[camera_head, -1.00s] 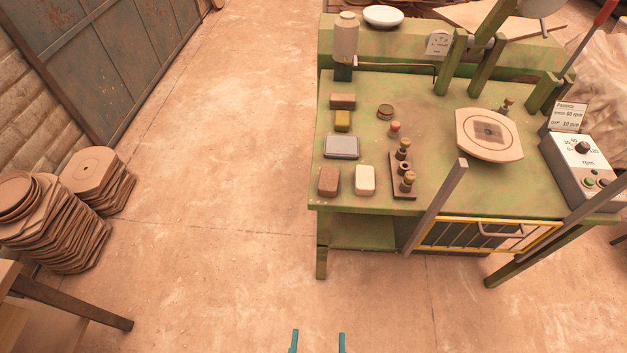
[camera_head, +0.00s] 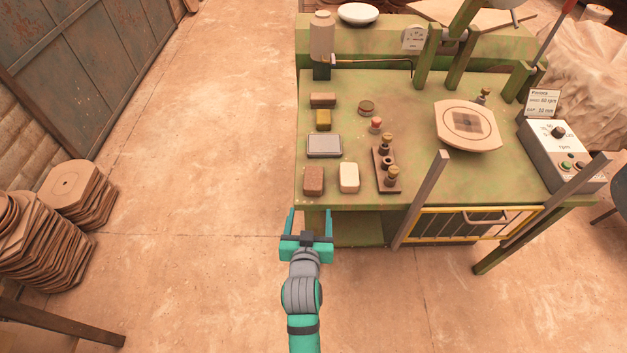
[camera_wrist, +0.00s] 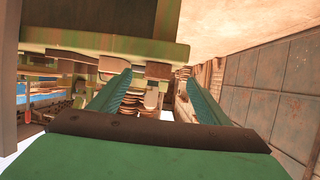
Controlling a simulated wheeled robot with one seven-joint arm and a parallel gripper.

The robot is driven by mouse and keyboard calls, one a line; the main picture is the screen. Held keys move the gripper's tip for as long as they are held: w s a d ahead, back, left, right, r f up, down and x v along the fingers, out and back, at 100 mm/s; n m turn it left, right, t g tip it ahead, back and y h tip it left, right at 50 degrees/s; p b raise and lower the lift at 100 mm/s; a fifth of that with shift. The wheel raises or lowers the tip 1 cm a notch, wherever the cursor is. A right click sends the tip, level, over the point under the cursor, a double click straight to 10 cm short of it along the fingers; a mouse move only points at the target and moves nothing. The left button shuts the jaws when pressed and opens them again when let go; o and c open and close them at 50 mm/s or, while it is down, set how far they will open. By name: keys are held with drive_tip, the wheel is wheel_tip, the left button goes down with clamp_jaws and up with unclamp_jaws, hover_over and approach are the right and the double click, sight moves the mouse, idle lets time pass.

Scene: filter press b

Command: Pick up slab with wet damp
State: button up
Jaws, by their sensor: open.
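Several small blocks lie on the left part of the green table (camera_head: 420,180). A dark brown block (camera_head: 314,181) is at the front left, with a cream block (camera_head: 349,178) to its right. Behind them is a grey flat slab or tray (camera_head: 325,146), then a yellow-brown block (camera_head: 323,120) and a reddish-brown block (camera_head: 323,100). I cannot tell for sure which is the damp slab; the front brown one looks dark. My gripper (camera_head: 310,214) is open and empty at the table's front left edge, near the brown block. Its open fingers also show in the wrist view (camera_wrist: 161,88).
A wooden rack with brass-coloured knobs (camera_head: 384,165) stands right of the blocks. A pale round-edged plate (camera_head: 466,122) and a control box (camera_head: 562,152) are further right. A slanted grey post (camera_head: 420,200) rises at the front. Stacked plates (camera_head: 75,190) stand on the floor at left.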

approach(313, 176)
drive_tip(key=x, duration=0.9)
drive_tip(key=shift+w+d+f, duration=0.1)
drive_tip(key=shift+w+f, duration=0.2)
drive_tip(key=shift+f, duration=0.05)
drive_tip(key=c, duration=1.2)
drive_tip(key=shift+r, duration=0.1)
drive_tip(key=c, duration=0.3)
drive_tip(key=shift+r, duration=0.15)
